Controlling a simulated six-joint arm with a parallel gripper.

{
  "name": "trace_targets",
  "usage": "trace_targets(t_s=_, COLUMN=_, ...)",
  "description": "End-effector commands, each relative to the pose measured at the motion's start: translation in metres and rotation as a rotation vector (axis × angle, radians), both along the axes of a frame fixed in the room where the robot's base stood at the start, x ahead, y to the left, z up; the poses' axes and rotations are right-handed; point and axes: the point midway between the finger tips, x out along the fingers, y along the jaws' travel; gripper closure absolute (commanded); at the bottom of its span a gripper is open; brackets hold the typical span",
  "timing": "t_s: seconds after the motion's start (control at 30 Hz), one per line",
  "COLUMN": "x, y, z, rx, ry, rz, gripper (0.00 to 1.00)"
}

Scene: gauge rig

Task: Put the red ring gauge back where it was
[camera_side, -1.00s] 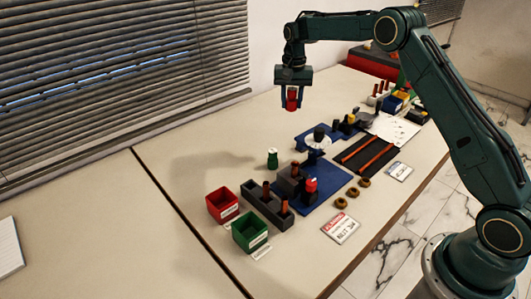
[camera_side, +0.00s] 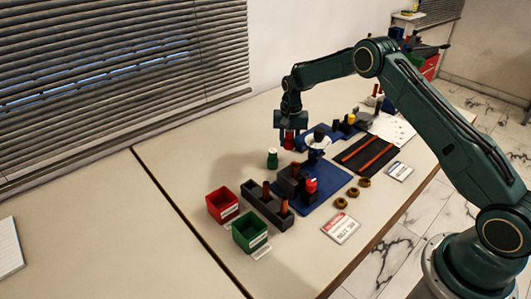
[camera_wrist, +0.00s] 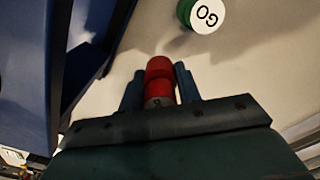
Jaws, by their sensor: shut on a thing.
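My gripper (camera_side: 290,138) is shut on the red ring gauge (camera_side: 289,141). In the wrist view the red gauge (camera_wrist: 159,68) stands between the two blue fingers, with a grey part below it in the picture. In the side view it hangs beside the green gauge (camera_side: 272,158), up and to its right. In the wrist view the green gauge (camera_wrist: 202,14) shows a white top marked GO. I cannot tell whether the red gauge touches the table. Another red piece (camera_side: 311,185) sits in a dark block on the blue plate (camera_side: 325,195).
A blue stand with a white disc (camera_side: 318,140) is just right of my gripper. A red bin (camera_side: 223,204) and a green bin (camera_side: 250,231) are at the front left, beside a grey block (camera_side: 266,205). Brass rings (camera_side: 352,193) lie on the right. The table left of the green gauge is clear.

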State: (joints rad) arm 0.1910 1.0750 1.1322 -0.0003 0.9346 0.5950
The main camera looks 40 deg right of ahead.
Motion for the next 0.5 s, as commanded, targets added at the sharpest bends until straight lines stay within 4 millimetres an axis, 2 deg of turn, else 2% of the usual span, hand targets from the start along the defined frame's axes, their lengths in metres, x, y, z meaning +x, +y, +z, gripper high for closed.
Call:
trace_targets(t_s=0.27, x=0.0, y=0.0, z=-0.006, rx=0.0, ry=0.0, rz=0.0, gripper=0.92)
trace_targets(t_s=0.5, x=-0.001, y=0.0, z=-0.033, rx=0.001, ry=0.002, rz=0.0, gripper=0.92)
